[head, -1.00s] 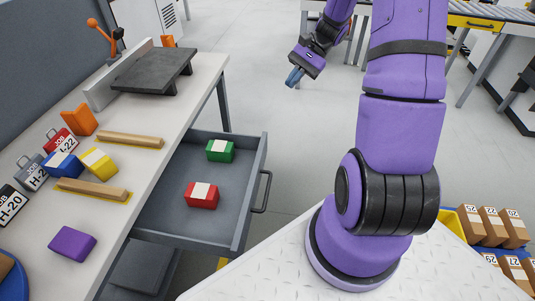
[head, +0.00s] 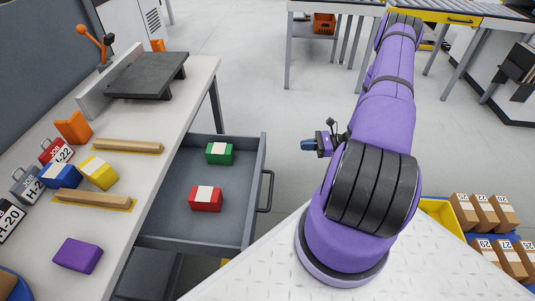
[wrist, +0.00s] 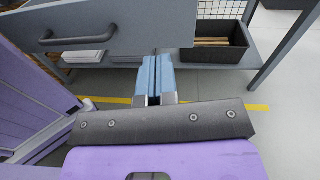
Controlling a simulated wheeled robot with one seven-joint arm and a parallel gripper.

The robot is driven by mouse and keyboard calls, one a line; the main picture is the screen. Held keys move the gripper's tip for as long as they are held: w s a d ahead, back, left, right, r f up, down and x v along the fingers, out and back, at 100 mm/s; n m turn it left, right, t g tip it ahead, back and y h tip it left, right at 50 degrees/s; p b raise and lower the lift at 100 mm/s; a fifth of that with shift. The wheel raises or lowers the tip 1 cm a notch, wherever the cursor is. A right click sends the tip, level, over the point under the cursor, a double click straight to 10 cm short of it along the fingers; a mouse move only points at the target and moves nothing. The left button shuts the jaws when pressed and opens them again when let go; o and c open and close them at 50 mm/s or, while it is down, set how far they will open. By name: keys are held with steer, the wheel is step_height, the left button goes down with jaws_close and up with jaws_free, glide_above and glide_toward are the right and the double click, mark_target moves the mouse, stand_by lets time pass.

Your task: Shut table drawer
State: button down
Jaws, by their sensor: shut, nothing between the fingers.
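The table drawer (head: 222,178) is pulled out from the right side of the workbench (head: 192,85). A green block (head: 219,153) and a red block (head: 206,198) lie inside it. Its dark handle (head: 266,191) is on the front panel, and the handle also shows at upper left in the wrist view (wrist: 80,40). My gripper (head: 308,145) is to the right of the drawer front in the head view, apart from the handle. In the wrist view its blue fingers (wrist: 155,78) are together and empty, pointing toward the drawer's front panel (wrist: 135,28).
Several coloured blocks, wooden strips (head: 128,146) and job tags lie on the bench top. A dark bin (wrist: 215,42) sits on a lower shelf in the wrist view. Boxes (head: 485,210) stand at right. Floor between the drawer and my gripper is clear.

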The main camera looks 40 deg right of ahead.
mark_target(189, 153)
step_height(189, 153, down, 4)
steer(key=s+m+t+h, duration=0.1)
steer(key=m+t, duration=0.1)
steer(key=x, duration=1.4)
steer(key=shift+s+a+f, duration=0.2)
steer(key=x, duration=3.3)
steer(key=shift+w+a+f, duration=0.15)
steer(key=shift+w+a, duration=0.1)
steer(key=shift+w, duration=0.05)
steer(key=shift+w+a, duration=0.2)
steer(key=shift+w, duration=0.05)
steer(key=shift+w+r, duration=0.1)
steer(key=shift+r, duration=0.15)
